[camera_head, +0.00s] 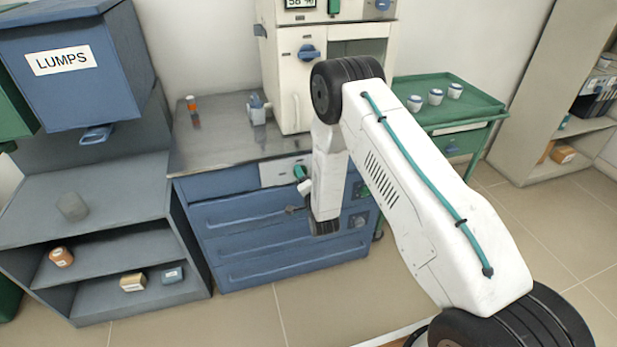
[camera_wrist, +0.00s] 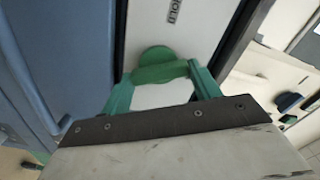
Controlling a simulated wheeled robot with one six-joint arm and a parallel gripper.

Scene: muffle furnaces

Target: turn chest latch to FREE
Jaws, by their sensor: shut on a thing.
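The chest (camera_head: 250,245) is a blue, wide-drawered unit under the grey worktop. A white plate (camera_head: 272,175) sits at its upper right front, with the green latch (camera_head: 300,172) on it. In the wrist view the latch (camera_wrist: 158,55) is a round green knob with a bar across it, on the white plate (camera_wrist: 205,25) below the word HOLD. My gripper (camera_wrist: 161,73) has green fingers, one at each end of the bar, shut on it. In the head view my forearm partly hides the chest's right side, and the fingers are hard to make out.
A white furnace (camera_head: 290,80) with a blue knob stands on the worktop (camera_head: 215,135). A green cart (camera_head: 480,100) with several small cups is at the right. A blue LUMPS bin (camera_head: 100,100) and grey shelves (camera_head: 120,190) are at the left. Floor in front is clear.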

